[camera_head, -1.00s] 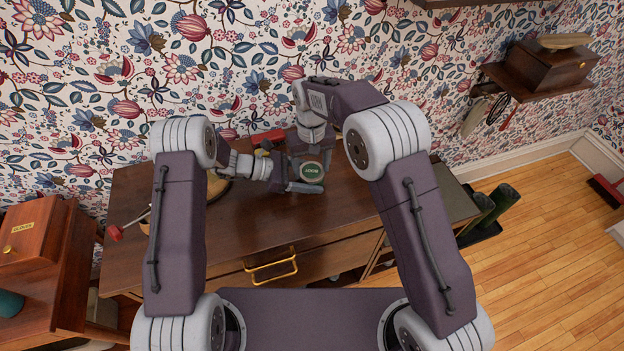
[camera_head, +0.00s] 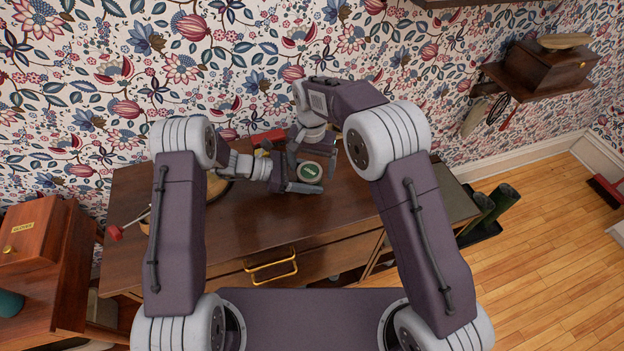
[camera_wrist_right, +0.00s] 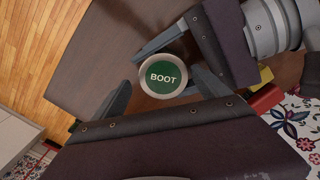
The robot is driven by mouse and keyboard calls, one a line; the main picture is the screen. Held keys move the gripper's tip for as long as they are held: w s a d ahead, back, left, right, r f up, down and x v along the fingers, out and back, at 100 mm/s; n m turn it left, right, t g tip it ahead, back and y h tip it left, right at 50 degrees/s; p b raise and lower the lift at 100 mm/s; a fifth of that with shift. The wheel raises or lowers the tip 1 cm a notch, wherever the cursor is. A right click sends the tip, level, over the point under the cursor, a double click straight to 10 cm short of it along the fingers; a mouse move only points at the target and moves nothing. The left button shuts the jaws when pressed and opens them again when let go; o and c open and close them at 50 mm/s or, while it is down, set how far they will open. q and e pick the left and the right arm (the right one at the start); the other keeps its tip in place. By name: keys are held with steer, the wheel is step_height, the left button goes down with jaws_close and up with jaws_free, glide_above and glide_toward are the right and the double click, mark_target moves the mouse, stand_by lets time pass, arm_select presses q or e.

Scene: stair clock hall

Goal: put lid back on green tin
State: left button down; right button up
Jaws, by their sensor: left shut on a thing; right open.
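The round tin (camera_head: 310,172) has a pale metal rim and a green top with white lettering. In the right wrist view the green lid face (camera_wrist_right: 163,77) reads "BOOT". The lid appears to lie on the tin; I cannot tell how firmly it is seated. My left gripper (camera_head: 303,176) is shut around the tin's side, over the cabinet top. My right gripper (camera_head: 314,153) is open just above and behind the tin. In the right wrist view its fingers stand apart near the lid. The tin's lower body is mostly hidden.
The dark wooden cabinet top (camera_head: 250,225) is largely clear in front. A red object (camera_head: 268,136) lies at the back, near the wall. A red-ended stick (camera_head: 116,232) lies at the left. A wall shelf (camera_head: 535,85) holds a wooden box at the right.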

mark_target(311, 171)
steer(key=shift+a+r, duration=0.1)
steer(key=shift+r, duration=2.2)
steer(key=o, duration=0.3)
step_height(311, 171, up, 12)
arm_select(q)
steer(key=shift+c, duration=1.1)
jaws_free()
steer(key=b+v, duration=0.1)
steer(key=v, duration=0.8)
arm_select(e)
steer(key=shift+f, duration=0.7)
